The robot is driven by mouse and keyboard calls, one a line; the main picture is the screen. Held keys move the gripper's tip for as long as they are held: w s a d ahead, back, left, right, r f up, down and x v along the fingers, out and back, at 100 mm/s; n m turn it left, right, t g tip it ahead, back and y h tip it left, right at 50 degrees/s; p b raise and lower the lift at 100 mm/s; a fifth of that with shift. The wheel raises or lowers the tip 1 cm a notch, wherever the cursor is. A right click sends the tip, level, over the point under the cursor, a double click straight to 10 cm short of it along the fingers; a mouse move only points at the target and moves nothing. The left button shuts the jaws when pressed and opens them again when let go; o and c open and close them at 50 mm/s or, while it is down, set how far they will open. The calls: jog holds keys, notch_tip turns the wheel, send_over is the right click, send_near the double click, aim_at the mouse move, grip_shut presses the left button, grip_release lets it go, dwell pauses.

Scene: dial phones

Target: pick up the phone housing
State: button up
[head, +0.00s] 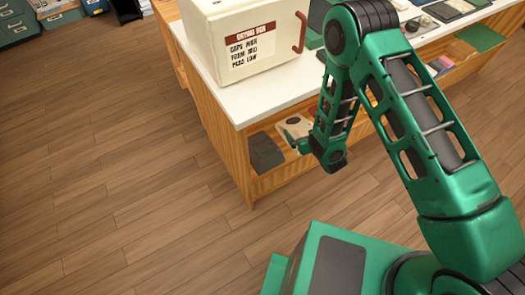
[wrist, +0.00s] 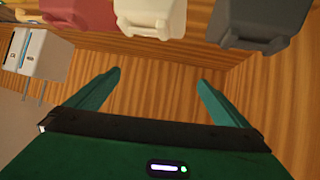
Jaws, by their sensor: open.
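Three phone housings stand in a row along the top edge of the wrist view: a red one (wrist: 80,14), a cream one (wrist: 150,16) and a dark grey one (wrist: 258,22). The top edge cuts them off. My gripper (wrist: 159,77) is open and empty. Its two teal fingers point toward the row, with the cream housing roughly ahead of the gap and apart from it. In the head view the cream housing (head: 295,128) and the dark grey housing (head: 266,152) sit on the shelf under the counter. My arm partly hides the shelf and my gripper there.
The white countertop (head: 236,107) overhangs the wooden shelf. A cream drying box (head: 240,45) stands on it. A light box-like object (wrist: 38,52) is at the left of the wrist view. Flat dark items (head: 448,12) lie at the counter's far right. The wooden floor on the left is clear.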

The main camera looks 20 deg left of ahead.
aim_at(267, 148)
jog(key=s+a+f+n+g+y, duration=0.1)
jog(key=s+a+f+y, duration=0.1)
jog(key=s+a+f, duration=0.3)
jog(key=s+a+f+n+y, duration=0.1)
jog(key=s+a+f+y, duration=0.15)
jog(key=s, duration=0.45)
jog(key=shift+h, duration=0.25)
jog(key=shift+x, duration=5.2)
jog(key=shift+w+d, duration=0.1)
jog(key=c, duration=1.4)
jog(key=shift+r, duration=0.1)
